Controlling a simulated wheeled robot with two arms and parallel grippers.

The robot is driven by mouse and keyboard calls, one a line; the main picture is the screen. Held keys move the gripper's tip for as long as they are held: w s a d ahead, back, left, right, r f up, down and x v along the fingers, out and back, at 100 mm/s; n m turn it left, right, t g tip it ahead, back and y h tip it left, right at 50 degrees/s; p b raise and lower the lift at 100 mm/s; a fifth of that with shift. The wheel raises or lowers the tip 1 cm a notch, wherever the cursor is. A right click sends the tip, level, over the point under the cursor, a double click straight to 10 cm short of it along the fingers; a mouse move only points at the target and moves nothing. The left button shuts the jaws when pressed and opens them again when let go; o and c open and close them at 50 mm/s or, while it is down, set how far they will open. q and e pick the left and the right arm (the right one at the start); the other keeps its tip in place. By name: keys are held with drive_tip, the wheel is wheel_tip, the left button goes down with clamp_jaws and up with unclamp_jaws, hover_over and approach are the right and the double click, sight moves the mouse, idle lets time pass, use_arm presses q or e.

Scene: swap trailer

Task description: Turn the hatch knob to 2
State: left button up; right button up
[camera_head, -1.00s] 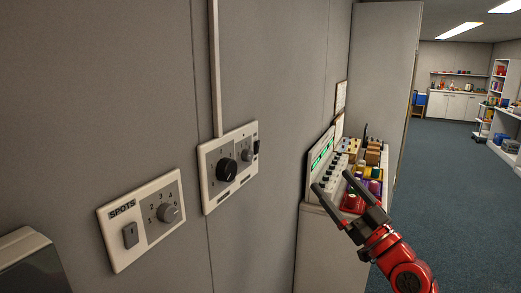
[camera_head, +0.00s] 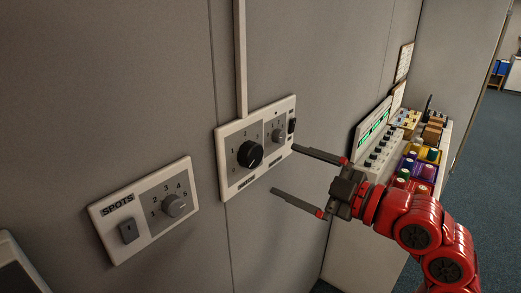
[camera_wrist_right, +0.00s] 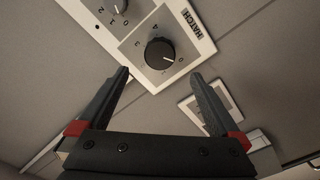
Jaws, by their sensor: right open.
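The hatch knob (camera_head: 250,154) is a large black dial on a white wall panel (camera_head: 220,150), with numbers around it. In the right wrist view the knob (camera_wrist_right: 160,52) sits beside the HATCH label (camera_wrist_right: 195,25), with a white mark on its right side, near a 0. My right gripper (camera_head: 284,169) is open and empty, to the right of the knob and apart from it. In the wrist view its two fingers (camera_wrist_right: 160,74) point toward the knob, their tips just short of it in the picture. My left gripper is not in view.
A smaller grey knob (camera_head: 278,135) and a black switch (camera_head: 292,126) share the panel. The SPOTS panel (camera_head: 100,215) with its own knob (camera_head: 173,205) is at lower left. A cabinet (camera_head: 345,250) with a control box and coloured items stands behind my right arm.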

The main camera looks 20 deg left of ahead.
sight(255, 157)
drive_tip(key=p+x, duration=0.2)
drive_tip(key=x, duration=0.5)
drive_tip(key=shift+s+r, duration=0.1)
drive_tip(key=shift+w+a, duration=0.35)
drive_tip(key=shift+a, duration=0.3)
drive_tip(key=c, duration=1.4)
